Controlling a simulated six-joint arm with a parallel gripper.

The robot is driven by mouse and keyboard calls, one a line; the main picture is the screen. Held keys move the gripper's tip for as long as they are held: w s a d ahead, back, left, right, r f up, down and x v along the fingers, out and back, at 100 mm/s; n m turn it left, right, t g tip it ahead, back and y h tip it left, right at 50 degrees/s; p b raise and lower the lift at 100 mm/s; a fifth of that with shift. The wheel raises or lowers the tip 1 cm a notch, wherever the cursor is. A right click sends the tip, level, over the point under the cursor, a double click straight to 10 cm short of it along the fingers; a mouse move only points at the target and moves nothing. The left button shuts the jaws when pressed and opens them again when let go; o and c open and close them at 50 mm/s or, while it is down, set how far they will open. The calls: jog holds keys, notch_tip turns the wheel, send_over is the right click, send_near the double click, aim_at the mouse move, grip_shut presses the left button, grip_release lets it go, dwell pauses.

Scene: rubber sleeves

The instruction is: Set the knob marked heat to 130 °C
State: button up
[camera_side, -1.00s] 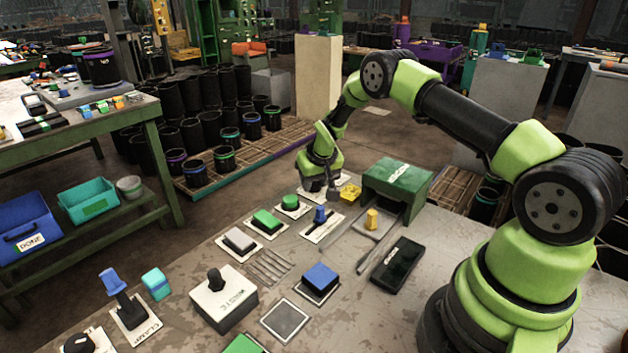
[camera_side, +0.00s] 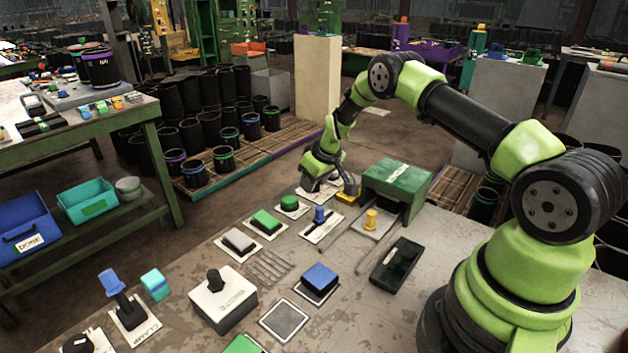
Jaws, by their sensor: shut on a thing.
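My gripper (camera_side: 318,187) is low over a pale plate (camera_side: 300,197) at the far edge of the table. It is shut on what appears to be the knob on that plate. The knob is hidden by the gripper and wrist. I cannot read the heat marking, the scale or the pointer from this view.
A yellow part (camera_side: 348,192) sits close to the right of my gripper, with a green housing (camera_side: 397,179) beyond it. A green button (camera_side: 290,203) and a blue-handled switch (camera_side: 320,215) stand just in front.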

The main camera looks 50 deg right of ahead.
jog(key=o, duration=0.9)
jog(key=v, duration=1)
